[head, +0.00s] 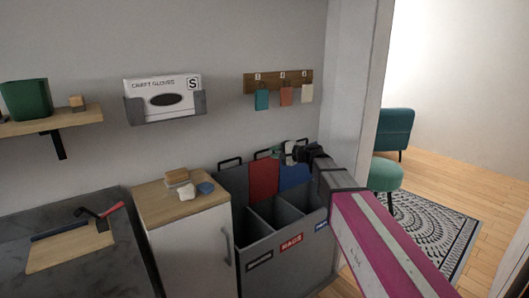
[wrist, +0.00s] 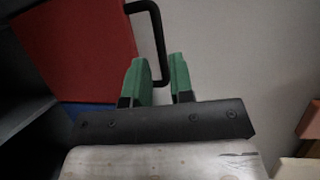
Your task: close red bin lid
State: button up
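The red bin lid (head: 264,178) stands raised at the back of the grey bin unit (head: 262,265), above the open compartment behind the red RAGS label (head: 291,243). In the wrist view the red lid (wrist: 75,45) fills the upper left, with its black loop handle (wrist: 157,25) at its edge. My gripper (head: 277,153) is at the top of the lids, near the red lid's handle. In the wrist view its green fingers (wrist: 160,72) are apart, with the handle bar showing in the gap between them. I cannot tell if they touch it.
A blue lid (head: 294,176) stands raised to the right, partly behind my arm, and a grey lid (head: 233,178) to the left. A cabinet (head: 188,250) stands left of the bins. A hook board (head: 278,82) hangs above. A doorway opens at right.

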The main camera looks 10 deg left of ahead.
aim_at(263, 151)
jog(key=x, duration=0.6)
jog(key=shift+a+f, duration=0.1)
jog(key=shift+a, duration=0.15)
grip_shut()
